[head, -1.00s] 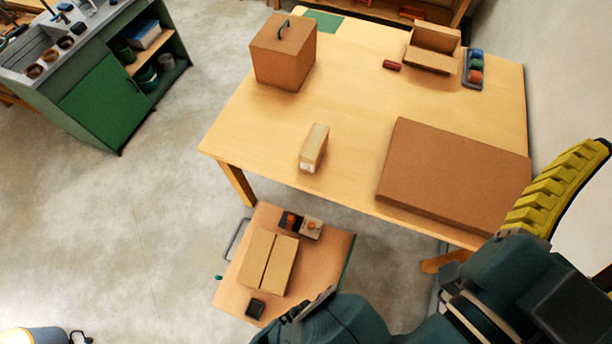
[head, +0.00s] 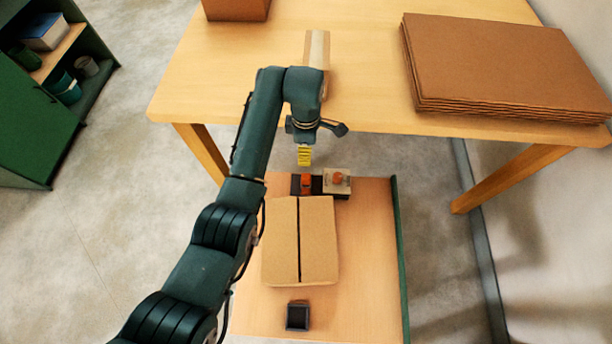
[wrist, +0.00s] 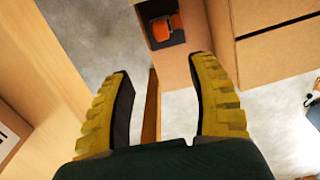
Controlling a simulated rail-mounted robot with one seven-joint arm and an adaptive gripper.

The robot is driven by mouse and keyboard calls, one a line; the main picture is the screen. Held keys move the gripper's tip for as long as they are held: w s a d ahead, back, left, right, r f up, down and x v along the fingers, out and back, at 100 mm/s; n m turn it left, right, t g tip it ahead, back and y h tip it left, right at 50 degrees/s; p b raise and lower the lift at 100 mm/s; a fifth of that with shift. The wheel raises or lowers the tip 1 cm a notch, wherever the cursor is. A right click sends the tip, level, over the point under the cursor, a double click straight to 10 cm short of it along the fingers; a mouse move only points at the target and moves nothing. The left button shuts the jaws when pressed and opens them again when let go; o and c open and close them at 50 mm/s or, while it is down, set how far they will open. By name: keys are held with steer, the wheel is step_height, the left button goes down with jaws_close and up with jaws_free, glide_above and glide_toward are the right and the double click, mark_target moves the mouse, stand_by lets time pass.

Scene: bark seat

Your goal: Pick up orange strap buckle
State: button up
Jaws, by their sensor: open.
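A small orange piece (head: 306,183), which looks like the strap buckle, sits on a dark block at the far edge of the low wooden cart (head: 365,260). A second orange piece (head: 338,178) sits on the pale block to its right. In the wrist view an orange piece (wrist: 161,28) lies in a dark recess beyond my fingertips. My gripper (head: 304,162) hangs just beyond the dark block in the head view. Its yellow fingers (wrist: 161,68) are spread wide with nothing between them.
A closed two-flap cardboard box (head: 318,240) fills the middle of the cart, with a small dark square tray (head: 298,316) near the front. The large table (head: 370,70) stands behind my gripper, carrying stacked cardboard (head: 500,60) and a narrow box (head: 317,48).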

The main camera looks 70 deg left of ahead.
steer(key=b, duration=0.4)
glide_above(306, 176)
step_height(306, 176, down, 11)
steer(key=shift+s+f, duration=0.1)
step_height(306, 176, down, 5)
steer(key=b, duration=0.3)
steer(key=shift+f, duration=0.15)
jaws_close()
